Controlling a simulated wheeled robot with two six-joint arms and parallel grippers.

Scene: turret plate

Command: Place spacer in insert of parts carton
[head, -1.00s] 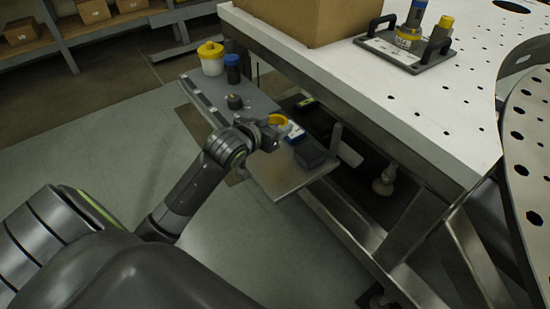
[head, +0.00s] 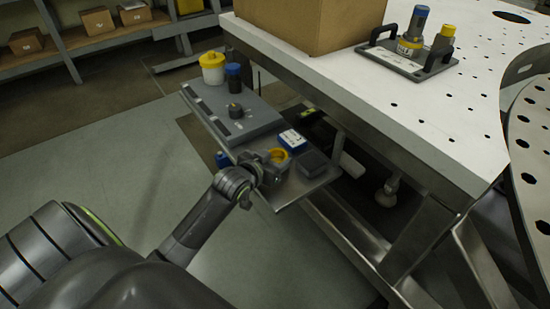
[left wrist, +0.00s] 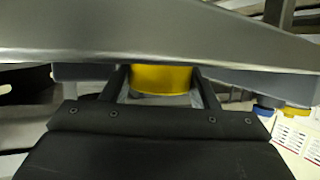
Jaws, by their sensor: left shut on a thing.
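The spacer appears to be the yellow ring (head: 278,156). My left gripper (head: 272,163) is shut on it, over the near end of a low grey shelf in the head view. In the left wrist view, the yellow spacer (left wrist: 160,79) sits between the two dark fingers (left wrist: 160,88). A brown carton (head: 305,22) stands on the white table; its top is cut off by the frame, so its insert is hidden. I cannot tell if it is the parts carton. My right gripper is not in view.
The low shelf (head: 285,198) holds a blue-and-white box (head: 293,141), a dark grey block (head: 312,163) and a grey panel with a knob (head: 250,125). A yellow-lidded jar (head: 212,70) stands behind. The white perforated table (head: 400,110) overhangs on the right, carrying a handled tray (head: 408,62).

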